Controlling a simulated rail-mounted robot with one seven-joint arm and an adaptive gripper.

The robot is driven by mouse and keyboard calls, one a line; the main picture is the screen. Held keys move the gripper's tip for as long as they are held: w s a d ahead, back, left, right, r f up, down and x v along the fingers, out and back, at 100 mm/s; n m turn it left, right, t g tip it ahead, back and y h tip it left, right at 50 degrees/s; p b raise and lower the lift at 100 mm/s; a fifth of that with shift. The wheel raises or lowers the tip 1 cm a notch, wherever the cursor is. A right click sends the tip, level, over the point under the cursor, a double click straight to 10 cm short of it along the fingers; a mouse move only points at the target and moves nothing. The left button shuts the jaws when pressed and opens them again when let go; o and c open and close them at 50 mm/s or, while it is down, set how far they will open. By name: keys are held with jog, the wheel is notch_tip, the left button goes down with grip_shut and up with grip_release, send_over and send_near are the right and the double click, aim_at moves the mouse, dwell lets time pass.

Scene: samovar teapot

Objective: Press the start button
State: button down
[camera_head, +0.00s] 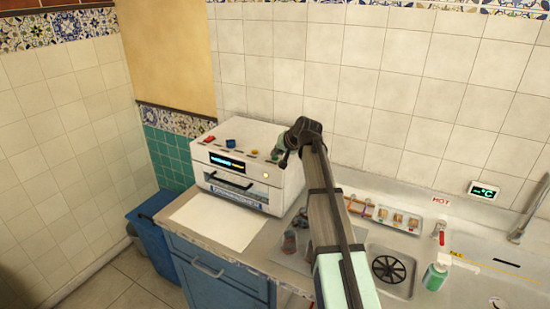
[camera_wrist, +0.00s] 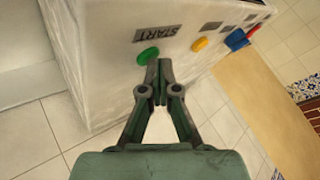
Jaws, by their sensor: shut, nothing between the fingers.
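The start button is a round green button (camera_wrist: 148,56) beside a dark START label (camera_wrist: 157,33) on the machine's light panel in the wrist view. My gripper (camera_wrist: 159,68) is shut and empty. Its fingertips appear just to the right of the green button; I cannot tell whether they touch it or the panel. In the head view, the white machine (camera_head: 232,192) stands on the counter, and my gripper (camera_head: 282,160) is at the right end of its top. The green button is hard to make out there, close to my gripper.
A yellow button (camera_wrist: 199,44) and a blue control (camera_wrist: 236,39) sit farther along the same panel. In the head view, a red knob (camera_head: 210,139) is at the top's left end. A sink (camera_head: 485,285) and a green bottle (camera_head: 435,276) are at the right.

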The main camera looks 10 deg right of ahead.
jog(key=shift+r, duration=0.15)
jog(key=shift+r+p, duration=0.4)
jog(key=shift+r, duration=0.3)
jog(key=shift+r, duration=0.1)
jog(key=shift+r+p, duration=1.15)
jog(key=shift+r, duration=1.3)
